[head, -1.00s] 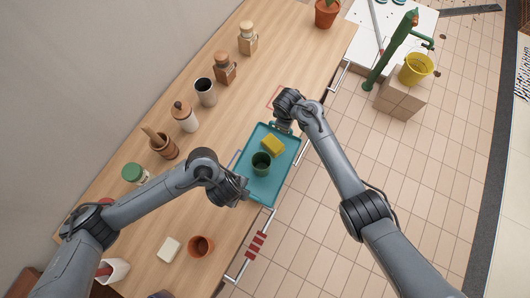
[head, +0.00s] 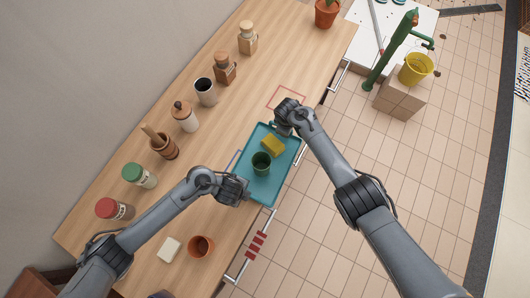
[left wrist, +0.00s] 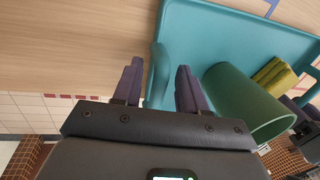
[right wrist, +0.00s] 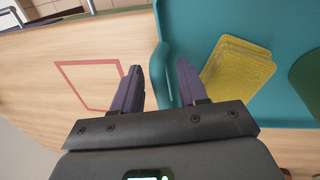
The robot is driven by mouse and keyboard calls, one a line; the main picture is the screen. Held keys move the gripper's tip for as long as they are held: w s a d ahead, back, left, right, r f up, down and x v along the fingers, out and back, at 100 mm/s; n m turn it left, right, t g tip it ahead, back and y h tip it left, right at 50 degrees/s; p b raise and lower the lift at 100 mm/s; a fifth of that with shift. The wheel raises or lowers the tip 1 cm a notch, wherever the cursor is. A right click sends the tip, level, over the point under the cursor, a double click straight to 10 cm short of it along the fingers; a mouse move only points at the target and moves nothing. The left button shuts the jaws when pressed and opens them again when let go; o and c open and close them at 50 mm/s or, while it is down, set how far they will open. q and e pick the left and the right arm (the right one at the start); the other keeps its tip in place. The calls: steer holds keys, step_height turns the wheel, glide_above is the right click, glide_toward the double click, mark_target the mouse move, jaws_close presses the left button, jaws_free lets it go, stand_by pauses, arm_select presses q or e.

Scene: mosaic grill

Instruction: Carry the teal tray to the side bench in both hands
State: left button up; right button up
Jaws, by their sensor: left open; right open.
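The teal tray (head: 258,196) lies on the wooden counter near its right edge. It carries a dark green cup (head: 261,162) and a yellow sponge-like block (head: 273,145). My left gripper (head: 246,192) is at the tray's near left end, and in the left wrist view its open fingers (left wrist: 158,88) stand either side of the tray's end handle (left wrist: 158,75). My right gripper (head: 279,130) is at the far end, and in the right wrist view its open fingers (right wrist: 160,88) straddle the other handle (right wrist: 160,70). I cannot tell whether the fingers touch the handles. The side bench is not clearly identifiable.
Jars, a mug (head: 205,92) and shakers line the counter's wall side. A terracotta pot (head: 201,246) and a white block (head: 168,250) lie near the left arm. A red outline (head: 288,96) marks bare counter beyond the tray. Tiled floor is open at right, before a green pump (head: 390,55).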

arm_select(q)
steer(key=shift+c, duration=0.2)
arm_select(e)
steer(key=shift+c, duration=0.2)
arm_select(q)
jaws_close()
arm_select(e)
jaws_close()
steer(key=shift+r, duration=0.1)
